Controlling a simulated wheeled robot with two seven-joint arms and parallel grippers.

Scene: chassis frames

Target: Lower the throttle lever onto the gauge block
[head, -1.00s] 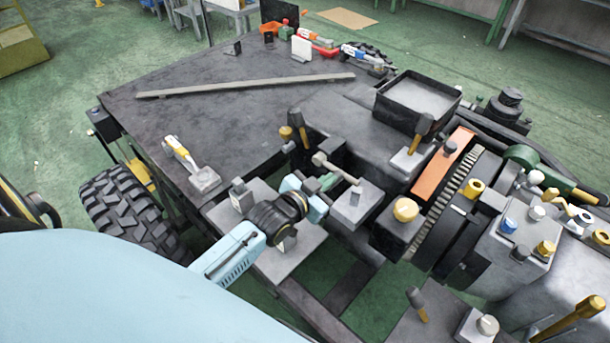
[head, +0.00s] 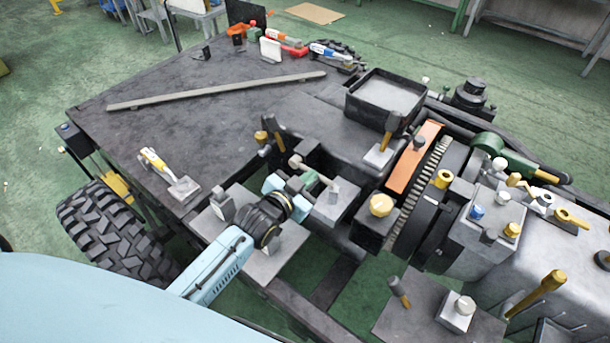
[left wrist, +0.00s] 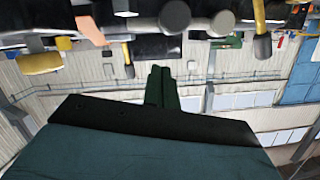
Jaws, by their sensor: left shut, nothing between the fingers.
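A grey lever with a rounded knob (head: 296,162) slants down to the right over a grey block (head: 340,208); it looks like the throttle lever. A small grey piece (head: 335,187) at its lower right end may be the gauge block; I cannot tell whether they touch. My left gripper (head: 306,182) is shut and empty, just below and beside the lever's rod in the head view. Its dark green fingers (left wrist: 161,86) are together in the left wrist view, with nothing between them. The gripper hides part of the lever's surroundings. My right gripper is not in view.
An amber knob (head: 381,205) stands close to the right of the block. The dark plate (head: 190,115) is mostly clear.

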